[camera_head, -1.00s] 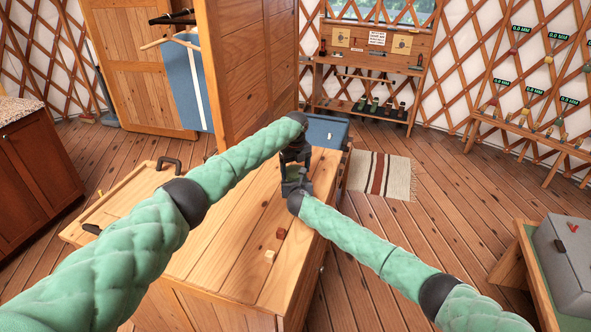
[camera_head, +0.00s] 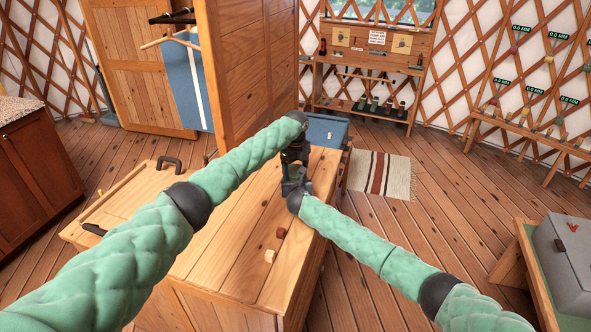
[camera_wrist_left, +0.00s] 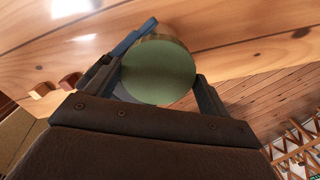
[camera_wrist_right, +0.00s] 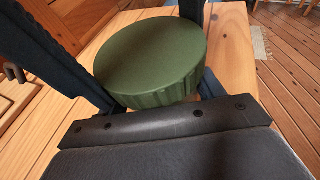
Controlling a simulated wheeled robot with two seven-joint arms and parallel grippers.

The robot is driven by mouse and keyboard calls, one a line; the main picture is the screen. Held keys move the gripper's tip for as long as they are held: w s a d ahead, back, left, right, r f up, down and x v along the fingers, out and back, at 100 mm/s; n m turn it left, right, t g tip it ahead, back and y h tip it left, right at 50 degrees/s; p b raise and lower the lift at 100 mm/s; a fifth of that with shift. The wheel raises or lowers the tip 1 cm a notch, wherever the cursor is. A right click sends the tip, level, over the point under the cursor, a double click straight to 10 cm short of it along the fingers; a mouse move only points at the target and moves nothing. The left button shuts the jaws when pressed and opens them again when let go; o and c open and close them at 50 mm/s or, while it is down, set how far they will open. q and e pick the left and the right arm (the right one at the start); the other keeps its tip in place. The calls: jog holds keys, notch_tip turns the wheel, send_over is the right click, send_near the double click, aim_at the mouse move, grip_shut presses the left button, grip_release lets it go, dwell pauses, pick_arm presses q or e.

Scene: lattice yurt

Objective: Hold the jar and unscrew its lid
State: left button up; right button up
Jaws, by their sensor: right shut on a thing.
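The jar stands on the wooden bench top (camera_head: 215,225), mostly hidden by my grippers in the head view. Its round green lid (camera_wrist_right: 155,55), with a ridged edge, shows in the right wrist view and also in the left wrist view (camera_wrist_left: 157,72). My right gripper (camera_head: 293,184) comes in low from the right and is shut on the jar, below the lid. My left gripper (camera_head: 294,162) points down from above. Its fingers stand on either side of the lid and look open, close to the lid's edge.
Two small blocks, one dark red (camera_head: 281,233) and one pale (camera_head: 270,255), lie on the bench nearer me. A blue-topped box (camera_head: 327,130) stands beyond the bench. A grey case (camera_head: 565,255) sits on a stand at right.

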pick_arm(q)
jog(key=shift+o, duration=1.3)
jog(key=shift+r, duration=2.25)
pick_arm(e)
jog(key=shift+d, duration=0.1)
jog(key=o, duration=2)
jog(key=shift+c, duration=0.2)
jog(key=shift+s, duration=0.1)
